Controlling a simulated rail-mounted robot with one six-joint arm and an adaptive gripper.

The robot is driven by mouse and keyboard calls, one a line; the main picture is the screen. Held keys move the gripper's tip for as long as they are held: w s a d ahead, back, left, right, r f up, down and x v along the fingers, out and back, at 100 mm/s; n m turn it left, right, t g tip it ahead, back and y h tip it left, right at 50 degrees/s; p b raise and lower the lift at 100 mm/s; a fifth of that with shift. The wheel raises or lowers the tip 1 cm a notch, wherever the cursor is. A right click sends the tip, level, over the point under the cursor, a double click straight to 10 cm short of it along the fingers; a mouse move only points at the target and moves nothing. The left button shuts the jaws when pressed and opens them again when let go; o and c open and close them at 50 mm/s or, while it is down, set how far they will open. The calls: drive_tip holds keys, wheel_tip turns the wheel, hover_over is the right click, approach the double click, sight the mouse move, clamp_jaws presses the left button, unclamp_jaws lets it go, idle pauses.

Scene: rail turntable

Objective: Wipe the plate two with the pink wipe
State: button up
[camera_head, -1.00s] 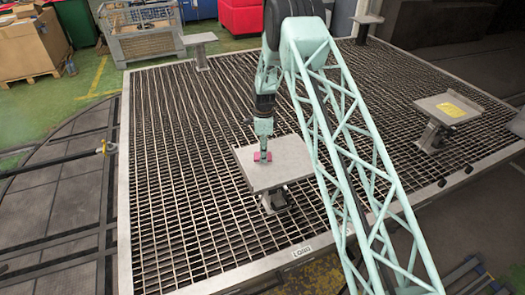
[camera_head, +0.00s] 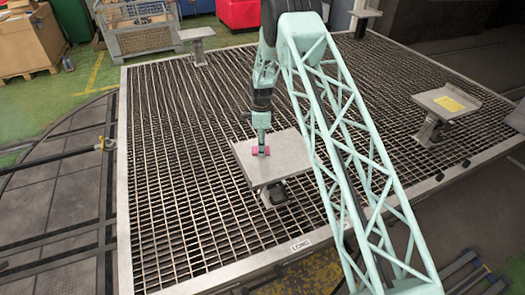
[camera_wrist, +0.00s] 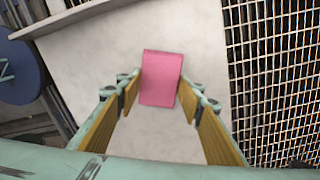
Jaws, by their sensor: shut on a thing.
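The pink wipe (camera_wrist: 161,78) is a small block held between the two fingers of my gripper (camera_wrist: 160,100) in the wrist view. The same plate (camera_wrist: 80,70) fills the middle of the wrist view. Part of its right side is hidden behind my arm in the head view. No number shows on it.
Other plates on stands are at the back left (camera_head: 196,33), the back right (camera_head: 367,13) and the right (camera_head: 430,103); the right one bears a yellow patch (camera_head: 448,104). Metal grating (camera_head: 180,180) surrounds the stands. A wire-sided crate (camera_head: 140,28) stands beyond the platform.

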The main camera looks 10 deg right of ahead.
drive_tip(key=shift+w+a+f, duration=0.15)
drive_tip(key=shift+w, duration=0.5)
wheel_tip(320, 180, up, 2)
drive_tip(key=shift+w+r, duration=0.15)
drive_tip(key=shift+r, duration=0.4)
drive_tip(key=shift+r+p, duration=0.8)
drive_tip(key=shift+r, duration=1.95)
drive_tip(key=shift+f+p, duration=0.15)
drive_tip(key=shift+p, duration=0.2)
drive_tip(key=shift+f, duration=0.15)
